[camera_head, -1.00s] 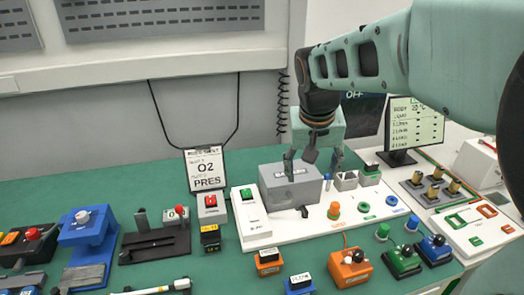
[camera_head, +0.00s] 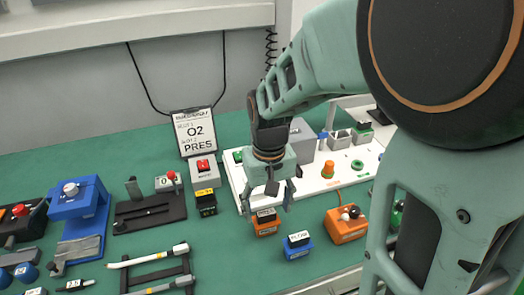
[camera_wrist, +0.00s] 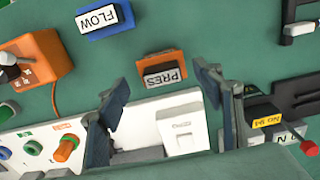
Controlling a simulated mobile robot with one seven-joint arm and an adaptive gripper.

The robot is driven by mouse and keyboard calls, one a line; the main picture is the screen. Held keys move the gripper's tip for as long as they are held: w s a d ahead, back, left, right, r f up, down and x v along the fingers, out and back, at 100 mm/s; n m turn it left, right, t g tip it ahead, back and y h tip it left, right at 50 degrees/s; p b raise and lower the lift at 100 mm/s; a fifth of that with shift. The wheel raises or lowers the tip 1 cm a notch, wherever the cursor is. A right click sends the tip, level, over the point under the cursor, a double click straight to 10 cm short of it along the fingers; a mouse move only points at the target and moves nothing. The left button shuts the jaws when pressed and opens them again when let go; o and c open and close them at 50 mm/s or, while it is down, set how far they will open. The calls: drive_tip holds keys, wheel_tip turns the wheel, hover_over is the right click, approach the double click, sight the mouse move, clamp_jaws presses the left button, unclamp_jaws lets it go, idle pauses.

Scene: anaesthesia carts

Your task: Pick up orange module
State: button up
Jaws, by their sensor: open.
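The small orange module (camera_head: 266,225) has a dark top with a white label. It sits on the green table just in front of the white panel. In the wrist view the orange module (camera_wrist: 161,62) lies just beyond the fingertips, roughly centred between them, and its label reads PRES. My gripper (camera_head: 267,203) is open and empty, pointing down above and slightly behind the module; its two fingers also show in the wrist view (camera_wrist: 164,82). The fingers appear apart from the module, and the gripper partly hides its back side in the head view.
A blue FLOW module (camera_head: 298,245) stands to the right front. A larger orange box (camera_head: 346,226) with knobs is further right. A black-and-yellow module (camera_head: 206,202) stands to the left. The white panel (camera_head: 318,182) is behind. Green table shows between the modules.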

sight(266, 212)
wheel_tip(266, 212, down, 3)
drive_tip(key=shift+w+a+f, duration=0.1)
drive_tip(key=shift+a+f, duration=0.05)
drive_tip(key=c, duration=1)
drive_tip(key=shift+o, duration=0.2)
